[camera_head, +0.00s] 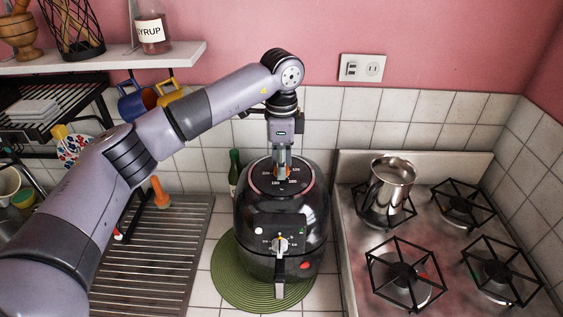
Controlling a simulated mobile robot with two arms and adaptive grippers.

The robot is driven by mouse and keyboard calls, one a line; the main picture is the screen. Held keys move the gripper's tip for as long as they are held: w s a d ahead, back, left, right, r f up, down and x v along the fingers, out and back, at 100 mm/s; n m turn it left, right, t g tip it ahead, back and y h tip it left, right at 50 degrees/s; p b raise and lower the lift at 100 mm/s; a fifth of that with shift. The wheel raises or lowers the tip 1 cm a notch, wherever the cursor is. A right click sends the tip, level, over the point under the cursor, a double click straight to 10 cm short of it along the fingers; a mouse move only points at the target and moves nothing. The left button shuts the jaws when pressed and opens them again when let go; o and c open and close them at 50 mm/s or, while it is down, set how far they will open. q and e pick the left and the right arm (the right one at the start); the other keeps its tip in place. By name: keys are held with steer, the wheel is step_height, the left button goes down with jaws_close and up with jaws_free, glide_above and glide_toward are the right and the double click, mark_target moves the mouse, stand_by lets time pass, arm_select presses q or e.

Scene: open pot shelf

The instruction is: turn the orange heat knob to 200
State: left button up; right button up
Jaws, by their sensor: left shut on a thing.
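The orange heat knob (274,174) sits in the middle of the dial on top of a black air fryer. Only a little orange shows, as my gripper covers most of it. Numbers ring the knob, but the pointer's setting cannot be read. My left gripper (281,172) points straight down from above and is shut on the knob. The air fryer (254,213) stands upright on a round green mat (227,285). A second, pale knob (281,245) is on its front above the handle. My right gripper is not in view.
A gas stove (350,262) with a steel pot (391,184) stands to the right. A metal drying rack (160,260) is to the left. A green bottle (234,172) stands behind the fryer. A shelf (110,60) with a syrup bottle (152,28) is at upper left.

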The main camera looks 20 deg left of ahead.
arm_select(q)
steer(key=shift+c, duration=1.4)
